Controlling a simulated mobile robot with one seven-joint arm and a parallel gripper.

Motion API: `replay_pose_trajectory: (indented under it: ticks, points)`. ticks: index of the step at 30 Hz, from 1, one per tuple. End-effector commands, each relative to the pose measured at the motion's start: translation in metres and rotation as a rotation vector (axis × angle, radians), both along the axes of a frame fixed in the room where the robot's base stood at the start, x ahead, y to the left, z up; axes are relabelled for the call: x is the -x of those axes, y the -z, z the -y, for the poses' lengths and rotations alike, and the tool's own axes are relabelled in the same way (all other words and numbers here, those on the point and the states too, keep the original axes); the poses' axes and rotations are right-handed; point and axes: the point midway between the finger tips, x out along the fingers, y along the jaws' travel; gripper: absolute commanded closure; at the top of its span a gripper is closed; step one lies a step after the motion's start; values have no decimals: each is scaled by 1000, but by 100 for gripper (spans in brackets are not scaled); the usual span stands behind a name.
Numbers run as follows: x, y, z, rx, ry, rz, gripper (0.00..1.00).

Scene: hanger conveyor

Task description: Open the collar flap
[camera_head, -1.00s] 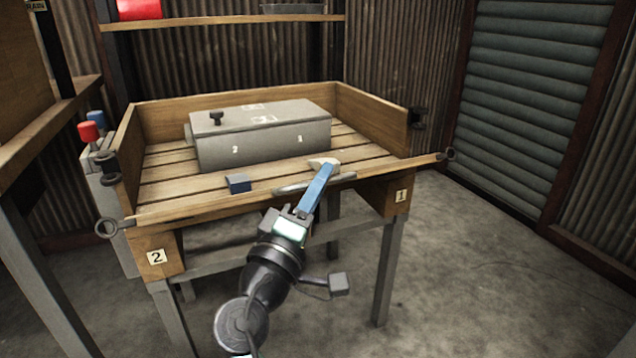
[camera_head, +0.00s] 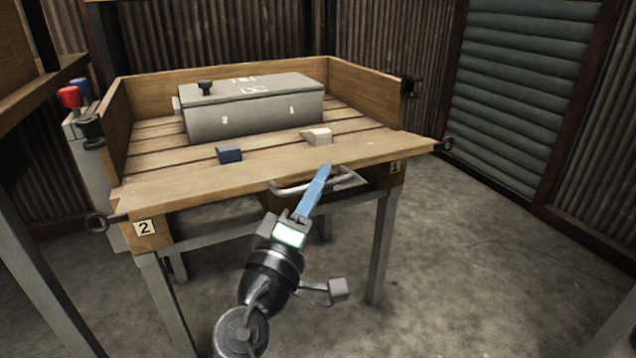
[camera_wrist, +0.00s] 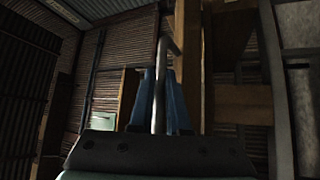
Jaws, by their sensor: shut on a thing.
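The collar flap (camera_head: 200,178) is the long wooden board along the front of the slatted table, seen in the head view. It lies nearly flat, leaning outward, and its exact angle is hard to tell. A metal bar handle (camera_head: 290,188) sits at its front edge, right of the middle. My gripper (camera_head: 324,174) reaches up from below with its blue fingers at the handle. In the wrist view, the blue fingers of my gripper (camera_wrist: 160,80) close around the grey handle bar (camera_wrist: 160,105). The flap's underside is hidden in the head view.
A grey lidded box (camera_head: 255,105) stands on the slats. A dark blue block (camera_head: 229,154) and a pale block (camera_head: 317,136) lie behind the flap. Wooden walls (camera_head: 365,90) rise at the sides and back. Open floor (camera_head: 480,260) lies to the right.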

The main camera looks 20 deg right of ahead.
Motion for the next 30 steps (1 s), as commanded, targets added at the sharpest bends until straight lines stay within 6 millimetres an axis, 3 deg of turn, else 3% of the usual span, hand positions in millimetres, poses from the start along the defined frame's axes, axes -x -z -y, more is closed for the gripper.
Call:
replay_pose_trajectory:
  ticks: [5,6,11,22,30]
  points:
    - [0,0,-1,2,-1,-1,100]
    - [0,0,-1,2,-1,-1,82]
    - [0,-1,-1,2,-1,0,55]
    - [5,1,-6,2,0,-1,55]
    - [37,14,-40,2,-3,-3,55]
